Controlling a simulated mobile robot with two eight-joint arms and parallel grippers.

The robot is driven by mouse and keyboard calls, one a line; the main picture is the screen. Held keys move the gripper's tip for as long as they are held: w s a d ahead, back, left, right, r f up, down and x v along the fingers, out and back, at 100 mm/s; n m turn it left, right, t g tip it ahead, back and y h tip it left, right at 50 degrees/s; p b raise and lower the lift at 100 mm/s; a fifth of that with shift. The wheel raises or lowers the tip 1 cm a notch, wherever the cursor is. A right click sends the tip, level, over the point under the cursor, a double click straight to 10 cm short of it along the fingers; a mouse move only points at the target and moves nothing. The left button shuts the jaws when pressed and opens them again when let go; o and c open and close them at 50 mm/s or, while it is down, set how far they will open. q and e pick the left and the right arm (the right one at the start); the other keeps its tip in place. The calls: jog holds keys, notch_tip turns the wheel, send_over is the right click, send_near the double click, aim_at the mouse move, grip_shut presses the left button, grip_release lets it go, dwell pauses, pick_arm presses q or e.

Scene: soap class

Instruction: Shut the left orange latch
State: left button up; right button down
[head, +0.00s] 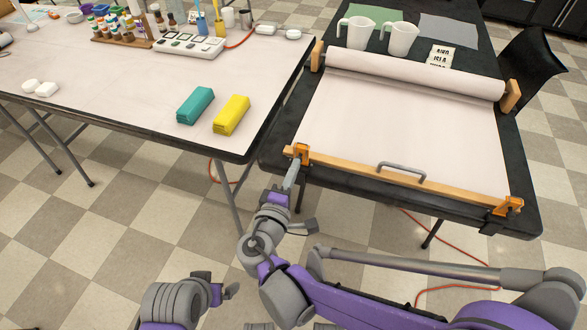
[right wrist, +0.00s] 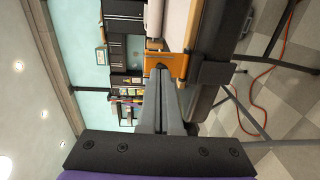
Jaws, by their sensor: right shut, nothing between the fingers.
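The left orange latch (head: 303,152) is at the left end of the wooden bar (head: 350,169) along the near edge of the dark table. My right gripper (head: 292,176) is shut and empty, its fingertips close at the latch's near side. In the right wrist view the shut fingers (right wrist: 162,75) reach up to the orange latch (right wrist: 179,66) and overlap it; I cannot tell if they touch. Whether the latch is fully closed is not clear. A second orange latch (head: 508,206) is at the bar's right end.
A white sheet (head: 400,130) runs from a roll (head: 415,74) to the bar, which has a grey handle (head: 402,172). A white table (head: 120,92) at left holds teal (head: 195,105) and yellow (head: 231,115) blocks. An orange cord (head: 425,220) lies on the floor.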

aim_at(302, 146)
jog(key=w+r+g+p, duration=0.1)
jog(key=g+p, duration=0.1)
jog(key=p, duration=0.1)
jog(key=w+r+g+y+p, duration=0.1)
jog(key=g+p, duration=0.1)
jog(key=p, duration=0.1)
jog(key=w+d+r+g+p, duration=0.1)
jog(key=g+p, duration=0.1)
jog(key=shift+w+r+y+p, duration=0.1)
jog(key=shift+r+y+p, duration=0.05)
jog(key=shift+y+p, duration=0.25)
jog(key=w+g+p, duration=0.1)
jog(key=w+d+g+y+p, duration=0.1)
jog(key=g, duration=0.1)
jog(key=shift+w+r+g, duration=0.1)
jog(key=shift+g, duration=0.2)
jog(key=shift+w+g+p, duration=0.3)
jog(key=shift+g, duration=0.1)
jog(key=shift+w+f+y, duration=0.1)
jog(key=shift+f+y, duration=0.1)
jog(key=shift+y, duration=0.1)
jog(key=shift+r, duration=0.25)
jog(key=shift+r+p, duration=0.55)
jog(key=shift+r, duration=0.05)
